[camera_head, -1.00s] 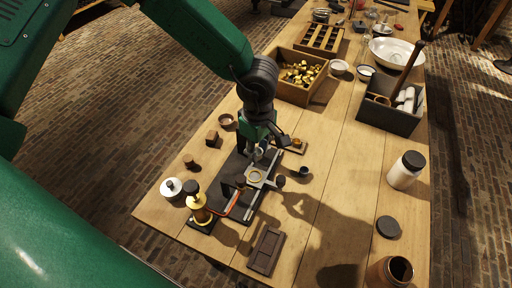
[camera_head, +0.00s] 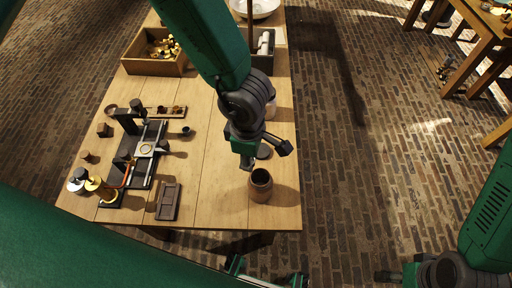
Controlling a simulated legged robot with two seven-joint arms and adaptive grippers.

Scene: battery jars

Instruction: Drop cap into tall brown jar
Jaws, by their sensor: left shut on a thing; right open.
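The tall brown jar (camera_head: 261,187) stands upright near the right front edge of the table, its dark mouth facing up. My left gripper (camera_head: 247,165) is just above and slightly left of the jar's mouth, apart from it. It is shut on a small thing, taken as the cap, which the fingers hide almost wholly. My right gripper (camera_head: 388,275) is low at the right, off the table over the brick floor, open, with its fingers only partly visible.
A brown tray (camera_head: 168,201) and a press fixture (camera_head: 136,160) with brass parts stand to the left. A wooden box (camera_head: 152,62) of brass pieces is at the back. The table between tray and jar is clear.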

